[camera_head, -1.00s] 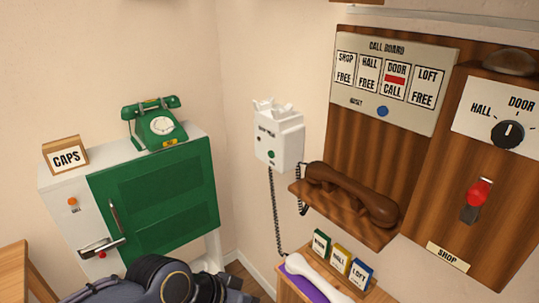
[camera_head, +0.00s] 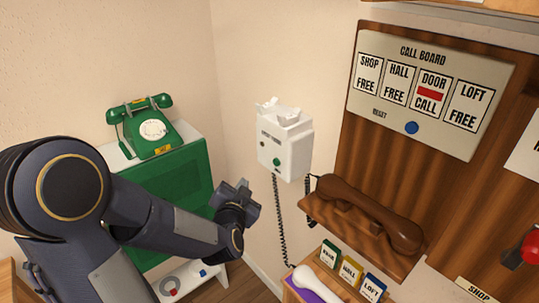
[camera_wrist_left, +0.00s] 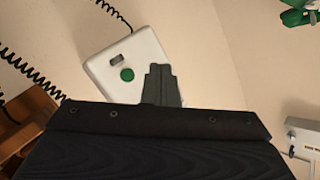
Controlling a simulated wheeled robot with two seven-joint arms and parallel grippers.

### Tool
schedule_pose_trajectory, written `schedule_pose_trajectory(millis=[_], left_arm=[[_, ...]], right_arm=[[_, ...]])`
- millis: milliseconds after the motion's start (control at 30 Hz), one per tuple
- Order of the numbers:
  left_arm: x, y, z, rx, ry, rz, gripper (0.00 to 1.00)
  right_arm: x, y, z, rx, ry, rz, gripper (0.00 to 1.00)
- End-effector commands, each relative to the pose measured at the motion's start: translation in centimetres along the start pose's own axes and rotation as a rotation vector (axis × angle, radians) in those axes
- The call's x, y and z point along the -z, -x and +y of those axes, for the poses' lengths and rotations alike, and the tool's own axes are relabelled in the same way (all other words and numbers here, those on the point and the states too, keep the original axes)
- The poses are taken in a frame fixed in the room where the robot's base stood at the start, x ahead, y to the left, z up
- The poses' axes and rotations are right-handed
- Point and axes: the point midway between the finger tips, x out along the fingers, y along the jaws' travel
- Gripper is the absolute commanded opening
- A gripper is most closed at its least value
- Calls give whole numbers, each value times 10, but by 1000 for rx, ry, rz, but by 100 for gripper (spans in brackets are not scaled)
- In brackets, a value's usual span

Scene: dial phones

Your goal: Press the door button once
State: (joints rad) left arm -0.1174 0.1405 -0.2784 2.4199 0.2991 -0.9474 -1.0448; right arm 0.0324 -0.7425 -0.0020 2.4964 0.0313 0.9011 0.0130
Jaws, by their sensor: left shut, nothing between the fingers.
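A white wall box (camera_head: 285,143) on the wall near the corner bears a round green button (camera_head: 277,162). The button (camera_wrist_left: 127,75) also shows in the left wrist view. My left gripper (camera_head: 245,192) is shut and empty, left of the box and a little below the button, apart from it. In the left wrist view my closed fingertips (camera_wrist_left: 160,72) appear just right of the button. On the call board (camera_head: 440,85) the DOOR tile (camera_head: 430,91) shows a red bar and CALL. The other tiles read FREE. My right gripper is not in view.
A brown handset (camera_head: 370,212) rests on a wooden shelf right of the box. Below are small labelled cards (camera_head: 350,270) and a white handset (camera_head: 318,282) on purple. A green dial phone (camera_head: 148,130) stands on the green cabinet (camera_head: 165,185), partly hidden by my arm.

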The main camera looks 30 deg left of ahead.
Motion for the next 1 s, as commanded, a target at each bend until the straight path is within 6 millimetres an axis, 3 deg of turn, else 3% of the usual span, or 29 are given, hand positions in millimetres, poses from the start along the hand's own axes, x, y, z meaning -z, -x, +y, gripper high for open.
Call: schedule_pose_trajectory(millis=[567, 1000], left_arm=[[2, -5, -4, 46, -48, 11, 0], [30, -44, 24, 44, -49, 12, 0]], right_arm=[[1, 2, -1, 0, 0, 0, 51], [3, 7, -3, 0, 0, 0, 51]])
